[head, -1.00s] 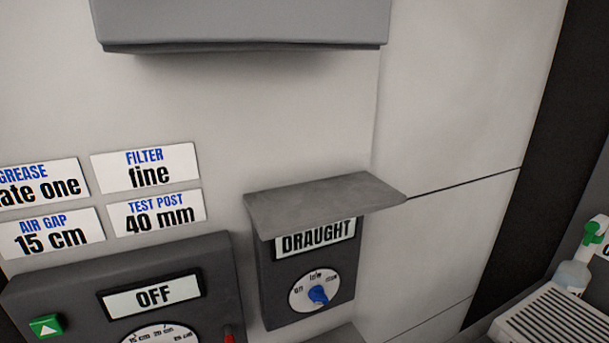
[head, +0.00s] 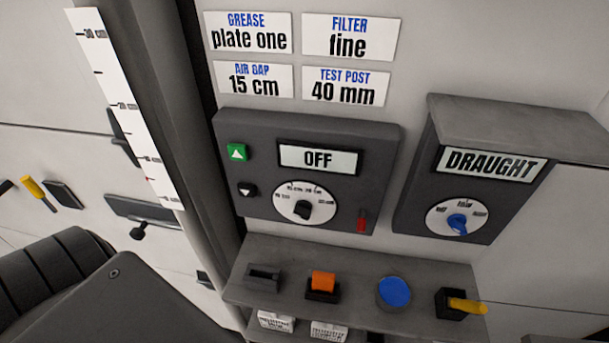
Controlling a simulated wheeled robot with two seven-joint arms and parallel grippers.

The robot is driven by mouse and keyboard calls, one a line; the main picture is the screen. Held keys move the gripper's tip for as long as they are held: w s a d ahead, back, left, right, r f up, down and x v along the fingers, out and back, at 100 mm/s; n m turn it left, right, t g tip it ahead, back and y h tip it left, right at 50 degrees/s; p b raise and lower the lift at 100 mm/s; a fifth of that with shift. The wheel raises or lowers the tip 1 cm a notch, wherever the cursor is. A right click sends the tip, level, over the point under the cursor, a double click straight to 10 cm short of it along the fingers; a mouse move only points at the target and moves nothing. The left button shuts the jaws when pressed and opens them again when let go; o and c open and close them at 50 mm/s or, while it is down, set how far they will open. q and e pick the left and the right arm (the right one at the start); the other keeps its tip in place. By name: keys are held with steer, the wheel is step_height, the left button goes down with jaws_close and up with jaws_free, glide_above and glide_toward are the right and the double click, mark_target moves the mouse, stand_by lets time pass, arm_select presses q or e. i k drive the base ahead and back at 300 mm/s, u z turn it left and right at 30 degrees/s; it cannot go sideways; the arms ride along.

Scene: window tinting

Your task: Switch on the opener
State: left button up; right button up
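A dark control box (head: 258,198) on the wall has a display (head: 318,159) reading OFF. It carries a green up button (head: 237,153), a black down button (head: 247,191), a dial with a black knob (head: 302,209) and a small red switch (head: 361,222). Below it, a grey shelf (head: 350,313) carries a black switch (head: 264,277), an orange rocker (head: 323,283), a blue round button (head: 393,292) and a yellow lever (head: 466,305). White tags (head: 277,321) under the shelf are too small to read, so I cannot tell which control is the opener's. Neither gripper is in view.
A hooded DRAUGHT box (head: 410,200) with a blue knob (head: 457,224) juts out at right. Cards (head: 347,37) hang above. A post with a white scale (head: 127,100) stands left, beside a yellow-handled item (head: 38,193) on the wall. A dark body fills the lower left.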

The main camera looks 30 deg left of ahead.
mark_target(362, 223)
steer(key=z, duration=0.2)
steer(key=k, duration=1.05)
steer(key=u, duration=0.45)
